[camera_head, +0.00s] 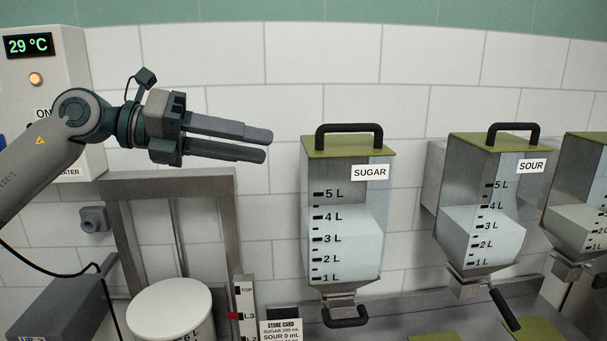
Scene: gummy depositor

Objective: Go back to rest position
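My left gripper (264,145) is raised at the upper left, in front of the tiled wall, with its fingers pointing right. Its two fingers are apart with a narrow gap and nothing between them. It is left of and apart from the SUGAR hopper (343,240), about level with that hopper's lid. My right gripper is not in view.
A SOUR hopper (483,235) and a partly cut-off hopper (582,215) stand to the right. A heater panel (70,70) reading 29 °C is behind my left arm. A round white-topped vessel (168,305) stands below, beside a store card (281,329).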

